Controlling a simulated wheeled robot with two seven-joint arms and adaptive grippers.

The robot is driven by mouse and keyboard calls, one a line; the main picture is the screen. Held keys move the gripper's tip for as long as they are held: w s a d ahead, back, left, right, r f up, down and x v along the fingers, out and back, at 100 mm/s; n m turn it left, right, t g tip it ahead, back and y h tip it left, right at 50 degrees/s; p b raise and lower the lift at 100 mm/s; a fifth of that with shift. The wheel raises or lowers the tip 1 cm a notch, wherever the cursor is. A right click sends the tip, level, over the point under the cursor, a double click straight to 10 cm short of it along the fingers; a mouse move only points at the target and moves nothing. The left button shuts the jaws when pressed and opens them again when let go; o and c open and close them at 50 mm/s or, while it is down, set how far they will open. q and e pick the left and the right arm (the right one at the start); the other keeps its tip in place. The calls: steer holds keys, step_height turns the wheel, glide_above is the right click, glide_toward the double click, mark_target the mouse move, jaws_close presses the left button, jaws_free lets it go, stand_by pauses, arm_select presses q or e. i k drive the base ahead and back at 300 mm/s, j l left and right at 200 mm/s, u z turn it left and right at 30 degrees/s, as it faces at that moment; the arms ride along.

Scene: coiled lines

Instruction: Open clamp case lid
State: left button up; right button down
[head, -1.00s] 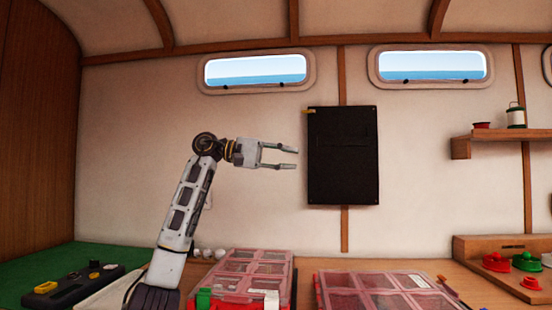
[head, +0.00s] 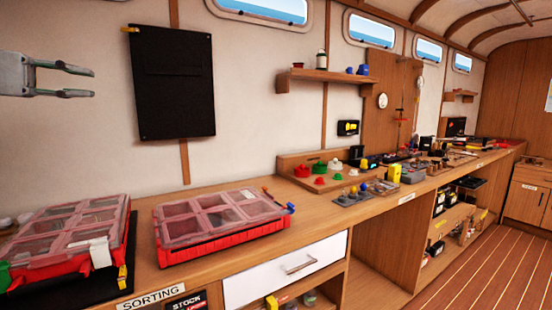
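Two red cases with clear, divided lids sit on the wooden bench, both lids down. The left case (head: 62,240) lies on a black mat and has a white latch (head: 101,251) at its front right and a green piece (head: 4,276) at its front left. The right case (head: 222,217) stands beside it, apart from it. I cannot tell by label which one is the clamp case. My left gripper (head: 94,83) is open and empty, high at the left in front of the wall, well above the left case. My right gripper is not in view.
A black panel (head: 172,84) hangs on the wall right of my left gripper. A wooden tray (head: 290,166) with red and green pieces stands further right. Bare bench (head: 180,278) lies in front of the right case, above a white drawer (head: 285,270).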

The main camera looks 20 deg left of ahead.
mark_target(194, 207)
steer(key=k+l, duration=0.2)
steer(key=l, duration=0.2)
steer(key=k+l, duration=0.2)
steer(key=l, duration=0.2)
steer(key=k+l, duration=0.2)
steer(key=l, duration=0.2)
